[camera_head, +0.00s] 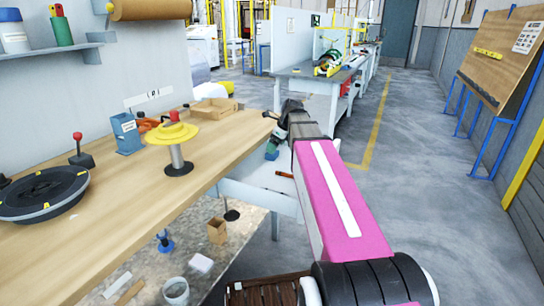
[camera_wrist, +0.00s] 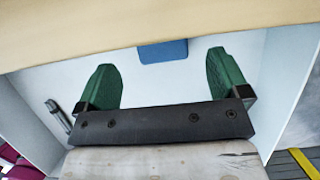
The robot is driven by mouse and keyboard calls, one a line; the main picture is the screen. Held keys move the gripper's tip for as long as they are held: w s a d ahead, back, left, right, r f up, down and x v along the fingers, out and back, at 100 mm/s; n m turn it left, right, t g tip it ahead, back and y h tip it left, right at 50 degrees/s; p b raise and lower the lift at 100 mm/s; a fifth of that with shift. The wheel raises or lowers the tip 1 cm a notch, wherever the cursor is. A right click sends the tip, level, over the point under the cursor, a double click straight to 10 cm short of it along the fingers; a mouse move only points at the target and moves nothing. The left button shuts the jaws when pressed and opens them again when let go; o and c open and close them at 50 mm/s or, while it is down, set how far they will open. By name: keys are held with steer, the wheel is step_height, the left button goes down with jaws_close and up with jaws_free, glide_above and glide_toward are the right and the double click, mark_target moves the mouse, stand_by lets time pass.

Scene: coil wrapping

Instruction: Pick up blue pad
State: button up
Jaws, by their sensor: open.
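A small blue pad (camera_wrist: 163,51) shows in the wrist view on or against a pale surface, just below the wooden edge at the top. My gripper (camera_wrist: 160,59) has two green fingers spread apart, one on each side of the pad, with nothing held between them. The pad's upper side meets the wooden edge, so part of it may be hidden. In the head view my arm reaches to the right end of the wooden bench, and a green finger of my gripper (camera_head: 271,152) shows beside the bench end. I cannot make out the pad there.
The wooden bench (camera_head: 100,235) carries a yellow spool (camera_head: 172,133), a black disc (camera_head: 42,193), a blue holder (camera_head: 127,133) and a cardboard tray (camera_head: 213,108). A lower shelf (camera_head: 215,268) holds small items. A second workbench (camera_head: 297,72) stands behind. Floor at right is open.

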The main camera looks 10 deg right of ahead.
steer(key=x, duration=0.5)
steer(key=shift+d, duration=0.2)
steer(key=shift+s, duration=0.1)
steer(key=c, duration=1)
